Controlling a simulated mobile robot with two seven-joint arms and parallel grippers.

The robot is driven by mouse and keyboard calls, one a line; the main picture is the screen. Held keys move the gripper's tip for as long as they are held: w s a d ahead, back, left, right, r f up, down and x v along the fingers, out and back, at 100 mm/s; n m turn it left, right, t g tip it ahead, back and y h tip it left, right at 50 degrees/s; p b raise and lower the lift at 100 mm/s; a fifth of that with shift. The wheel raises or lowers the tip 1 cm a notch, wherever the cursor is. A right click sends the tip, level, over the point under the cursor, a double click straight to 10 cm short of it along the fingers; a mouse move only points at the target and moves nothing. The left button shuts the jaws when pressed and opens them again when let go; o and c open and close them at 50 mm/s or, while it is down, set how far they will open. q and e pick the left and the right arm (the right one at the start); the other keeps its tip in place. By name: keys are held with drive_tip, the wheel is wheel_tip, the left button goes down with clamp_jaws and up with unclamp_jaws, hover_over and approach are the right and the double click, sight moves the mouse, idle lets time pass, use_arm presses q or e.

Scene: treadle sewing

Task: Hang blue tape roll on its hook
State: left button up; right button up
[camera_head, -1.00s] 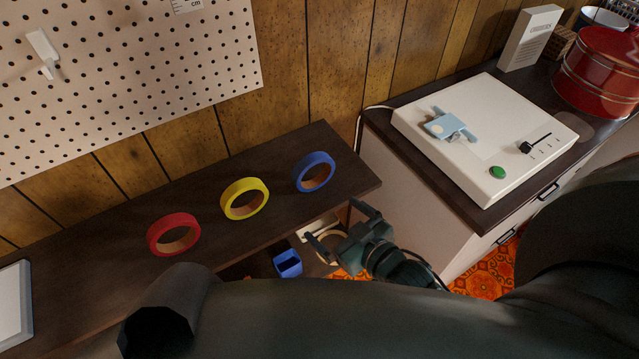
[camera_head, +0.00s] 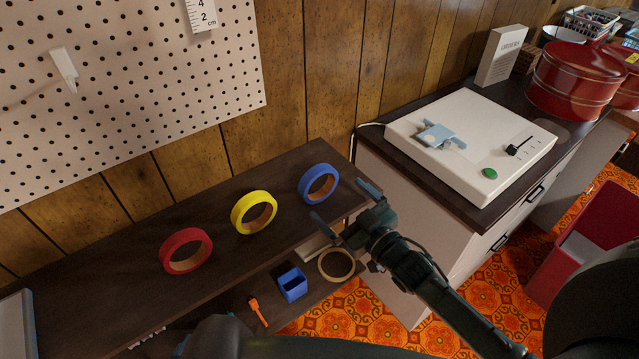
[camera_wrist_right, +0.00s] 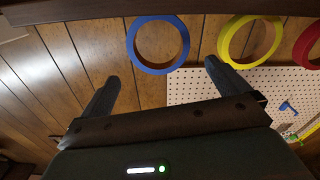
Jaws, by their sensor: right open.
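The blue tape roll (camera_head: 319,184) stands on the dark wooden shelf (camera_head: 120,243), rightmost of three rolls. In the right wrist view the blue roll (camera_wrist_right: 157,69) shows ahead, between and beyond the fingers. My right gripper (camera_head: 343,201) is open and empty, close to the right of the blue roll and apart from it. Its two fingers also show in the right wrist view (camera_wrist_right: 160,83). A white hook (camera_head: 64,70) sits on the pegboard (camera_head: 130,75) at upper left. Nothing hangs on it. My left gripper is not in view.
A yellow roll (camera_head: 254,212) and a red roll (camera_head: 186,250) stand left of the blue one. Below are a blue cup (camera_head: 292,284), an orange-handled tool (camera_head: 257,310) and a pale ring (camera_head: 336,264). A white machine (camera_head: 470,145) sits on the right cabinet.

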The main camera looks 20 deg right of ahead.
sight(321, 199)
drive_tip(key=x, duration=0.7)
drive_tip(key=shift+w+a+f, duration=0.1)
drive_tip(key=shift+w+f, duration=0.25)
drive_tip(key=c, duration=0.8)
